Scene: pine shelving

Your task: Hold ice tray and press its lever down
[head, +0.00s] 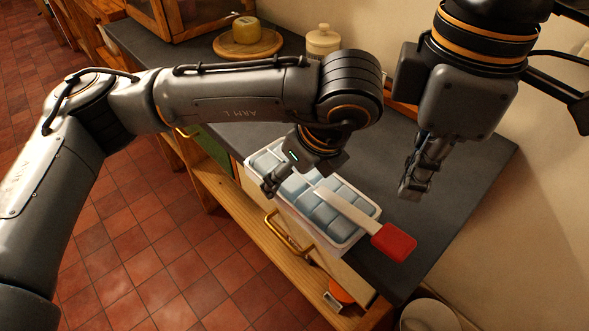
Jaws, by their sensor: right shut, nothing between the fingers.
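The ice tray (352,238) is a white tray with pale blue compartments, near the front edge of the dark counter. Its lever (350,211) is a cream bar running over the tray's right part, ending in a red grip (394,243) beyond the tray's right end. I cannot tell how high the lever stands above the tray. My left gripper (270,187) points down at the tray's front rim, left of the lever; whether its fingers close on the rim is unclear. My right gripper (407,192) is shut and empty, above the counter behind the red grip, apart from it.
A cream lidded jar (322,42) and a yellow block on a round wooden board (270,48) stand at the back of the counter (455,215). The counter right of the tray is clear. A brass handle (288,236) is on the front below. A pale bin (430,315) stands at bottom right.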

